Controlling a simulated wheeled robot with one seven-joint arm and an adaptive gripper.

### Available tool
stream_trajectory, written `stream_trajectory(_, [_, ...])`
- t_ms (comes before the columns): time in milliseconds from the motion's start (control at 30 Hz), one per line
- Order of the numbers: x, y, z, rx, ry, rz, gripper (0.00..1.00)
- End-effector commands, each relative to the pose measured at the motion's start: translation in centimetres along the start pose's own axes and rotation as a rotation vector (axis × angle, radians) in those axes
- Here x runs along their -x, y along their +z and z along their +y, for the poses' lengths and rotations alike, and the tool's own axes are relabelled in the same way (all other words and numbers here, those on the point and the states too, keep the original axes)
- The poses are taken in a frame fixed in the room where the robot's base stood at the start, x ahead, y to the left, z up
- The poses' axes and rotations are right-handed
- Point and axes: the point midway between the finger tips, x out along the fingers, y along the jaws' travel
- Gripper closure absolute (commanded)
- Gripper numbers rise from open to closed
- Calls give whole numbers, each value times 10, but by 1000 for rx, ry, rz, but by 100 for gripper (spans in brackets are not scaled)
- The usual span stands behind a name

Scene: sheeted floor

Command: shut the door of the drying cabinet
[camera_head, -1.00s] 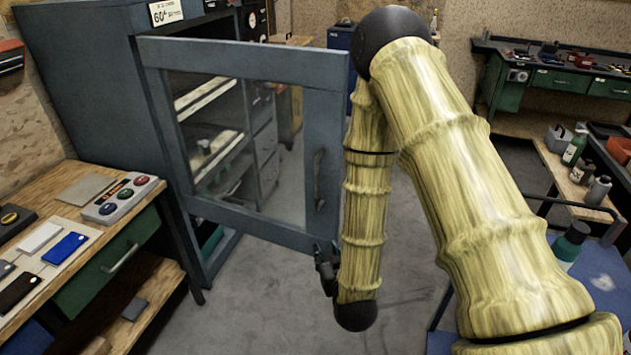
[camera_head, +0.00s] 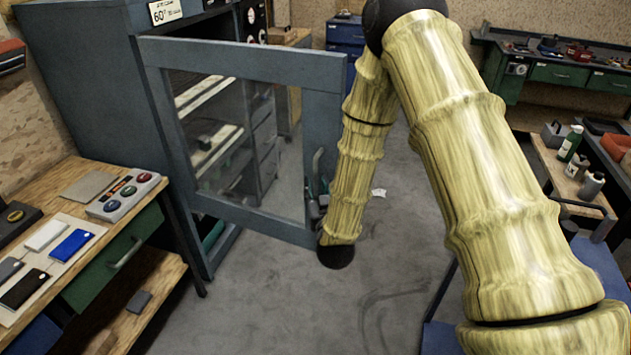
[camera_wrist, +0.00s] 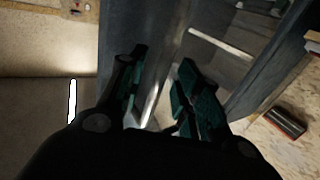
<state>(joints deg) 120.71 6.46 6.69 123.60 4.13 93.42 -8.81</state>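The drying cabinet (camera_head: 78,70) is blue-grey and stands at the left of the head view. Its door (camera_head: 240,60) has a glass window, is hinged on the left and stands wide open. The door's handle (camera_head: 317,170) is at the right side of its frame. My gripper (camera_head: 322,192) is close beside the handle, partly hidden by my arm. In the wrist view my gripper (camera_wrist: 163,88) has its two dark green fingers apart. A pale upright strip shows between them, perhaps the handle; I cannot tell whether they touch it.
A wooden workbench (camera_head: 75,173) with a button box (camera_head: 128,195) and several phone-like slabs stands at the left, near the door's hinge side. A bench with bottles (camera_head: 570,143) is at the right. The grey floor (camera_head: 270,300) below the door is clear.

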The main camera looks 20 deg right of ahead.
Motion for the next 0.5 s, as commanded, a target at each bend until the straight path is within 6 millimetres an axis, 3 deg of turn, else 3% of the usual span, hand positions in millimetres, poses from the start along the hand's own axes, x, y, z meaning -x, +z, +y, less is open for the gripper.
stream_trajectory(200, [-18, 0, 0, 0, 0, -1, 67])
stream_trajectory(500, [-21, 1, 0, 0, 0, -1, 67])
